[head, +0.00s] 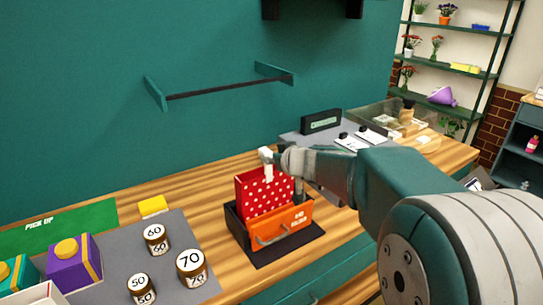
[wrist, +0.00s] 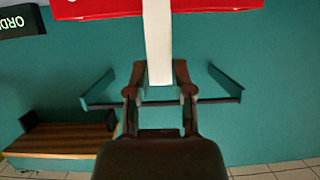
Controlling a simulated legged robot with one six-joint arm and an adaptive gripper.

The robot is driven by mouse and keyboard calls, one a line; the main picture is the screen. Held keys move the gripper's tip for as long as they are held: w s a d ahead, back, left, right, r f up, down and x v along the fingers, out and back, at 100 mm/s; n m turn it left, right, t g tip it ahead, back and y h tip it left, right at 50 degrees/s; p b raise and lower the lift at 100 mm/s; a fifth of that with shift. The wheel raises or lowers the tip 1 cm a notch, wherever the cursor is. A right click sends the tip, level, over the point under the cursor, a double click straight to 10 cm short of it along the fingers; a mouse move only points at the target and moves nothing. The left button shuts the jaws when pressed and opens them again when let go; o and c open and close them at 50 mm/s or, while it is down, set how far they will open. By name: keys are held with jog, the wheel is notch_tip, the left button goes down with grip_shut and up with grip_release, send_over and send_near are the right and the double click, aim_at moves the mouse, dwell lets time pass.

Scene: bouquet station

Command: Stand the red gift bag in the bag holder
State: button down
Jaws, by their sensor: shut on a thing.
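The red gift bag (head: 262,192) with white dots stands roughly upright within the bag holder (head: 284,226). The holder has an orange front panel and a dark base; the panel hides the bag's lower part, so I cannot tell whether the bag rests on the bottom. A white handle (head: 267,163) rises from the bag's top. My gripper (head: 284,163) is at that handle, partly hidden by its own arm. In the wrist view, my gripper (wrist: 159,90) is shut on the white handle (wrist: 158,45), with a red strip of the bag (wrist: 215,5) along the top edge.
Several numbered jars (head: 190,263), a yellow block (head: 153,206) and a purple gift box (head: 75,263) stand left of the holder. A dark sign (head: 321,121) and a grey work surface lie behind it. A wall rail (head: 230,87) hangs above. Wooden counter is clear around the holder's left.

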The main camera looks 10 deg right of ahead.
dwell(0.3)
jog(key=shift+c, duration=2.1)
grip_release()
jog(key=v, duration=1.2)
jog(key=shift+a+f, duration=0.1)
jog(key=shift+a, duration=0.05)
